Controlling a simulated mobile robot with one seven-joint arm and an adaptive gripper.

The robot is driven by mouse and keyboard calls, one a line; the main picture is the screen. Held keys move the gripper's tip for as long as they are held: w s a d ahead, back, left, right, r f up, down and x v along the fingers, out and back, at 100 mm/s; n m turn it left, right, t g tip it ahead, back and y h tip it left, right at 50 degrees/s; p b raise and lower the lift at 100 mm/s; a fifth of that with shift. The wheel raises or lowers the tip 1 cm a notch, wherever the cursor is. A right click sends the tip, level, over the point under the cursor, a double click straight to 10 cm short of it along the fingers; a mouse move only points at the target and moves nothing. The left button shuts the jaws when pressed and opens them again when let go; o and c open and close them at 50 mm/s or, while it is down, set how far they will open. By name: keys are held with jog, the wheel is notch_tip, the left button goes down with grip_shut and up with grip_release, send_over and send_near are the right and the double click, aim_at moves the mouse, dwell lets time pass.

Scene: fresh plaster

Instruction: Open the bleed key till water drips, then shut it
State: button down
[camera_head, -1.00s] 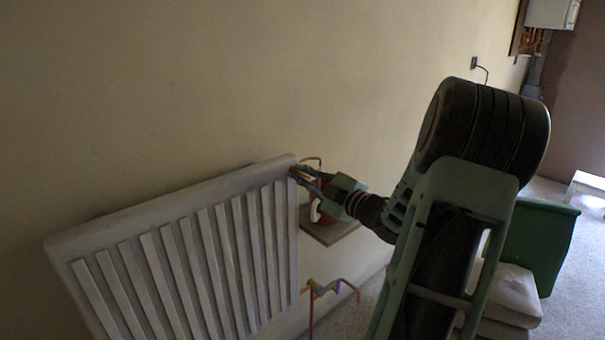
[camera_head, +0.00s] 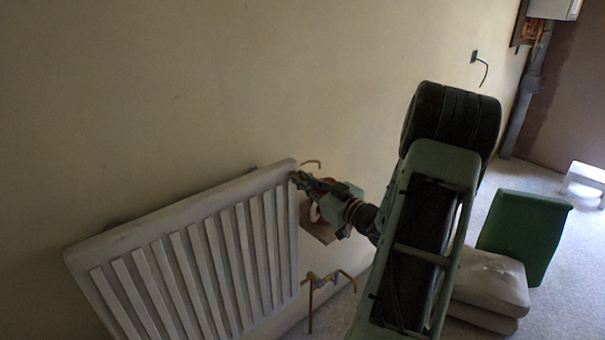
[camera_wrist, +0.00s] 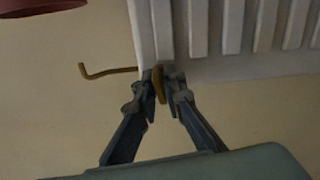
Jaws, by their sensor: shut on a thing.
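A pale ribbed radiator (camera_head: 190,208) stands along the wall in the head view, and its end fills the top of the wrist view (camera_wrist: 230,30). My gripper (camera_head: 300,180) is at the radiator's upper right corner. In the wrist view my gripper (camera_wrist: 161,80) has its two fingers closed around a small brass-coloured bleed key (camera_wrist: 159,86) at the radiator's end. The fingers hide part of the key and its seat. No water drops can be made out.
A small shelf (camera_head: 316,232) with a reddish vessel (camera_head: 328,184) sits just behind my gripper. A bent copper pipe (camera_head: 312,163) pokes out beside the radiator, and copper pipework (camera_head: 330,280) stands below. A green box (camera_head: 525,232) and cushions (camera_head: 490,285) occupy the floor at right.

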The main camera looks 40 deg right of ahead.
jog(key=shift+m+p, duration=0.5)
jog(key=shift+m, duration=0.3)
jog(key=shift+f, duration=0.1)
jog(key=c, duration=2.1)
grip_release()
jog(key=shift+s, duration=0.1)
jog(key=s, duration=0.8)
jog(key=s+d, duration=0.1)
jog(key=s, duration=0.2)
jog(key=shift+s, duration=0.4)
